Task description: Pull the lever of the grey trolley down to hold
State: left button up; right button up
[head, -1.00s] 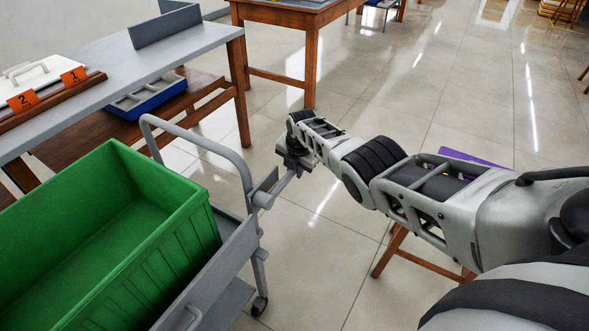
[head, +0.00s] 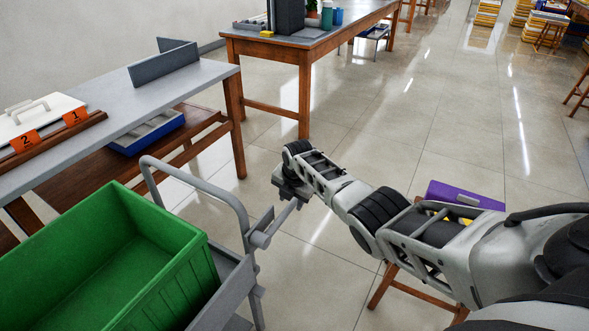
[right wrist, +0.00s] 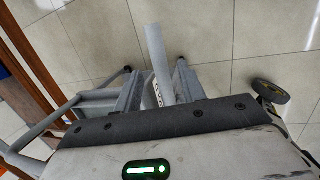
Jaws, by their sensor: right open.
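The grey trolley (head: 233,275) stands at the lower left with a bent tube handle (head: 205,185). Its lever (head: 279,221) is a short grey bar at the trolley's right corner, slanting up and right from a round pivot towards my right gripper (head: 293,196). In the right wrist view the lever (right wrist: 158,62) shows as a light bar between the two fingers of my open right gripper (right wrist: 160,88). I cannot tell whether the fingers touch it. My left gripper is not in view.
A green crate (head: 190,262) sits on the trolley. A grey-topped table (head: 190,83) with a blue tray (head: 147,134) below stands behind it. A wooden table (head: 255,47) is further back. A purple thing (head: 465,195) lies behind my right arm. The middle floor is clear.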

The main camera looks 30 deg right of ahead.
jog(key=p+v, duration=0.2)
jog(key=v, duration=0.8)
jog(key=shift+r, duration=0.25)
jog(key=shift+s, duration=0.1)
jog(key=s+a+f+m+t+y, duration=0.1)
jog(key=s+a+f+m+t, duration=0.3)
jog(key=s+a+f+m, duration=0.65)
jog(key=s+a+r+m+t+y, duration=0.1)
jog(key=s+a+m, duration=0.3)
jog(key=s, duration=0.4)
jog(key=s+a+r+m+t+y, duration=0.1)
jog(key=s+a+r+m+t, duration=0.1)
jog(key=s+a+m, duration=0.3)
jog(key=s+r+m, duration=0.1)
jog(key=s, duration=0.2)
jog(key=shift+r+y, duration=0.15)
jog(key=shift+y, duration=0.15)
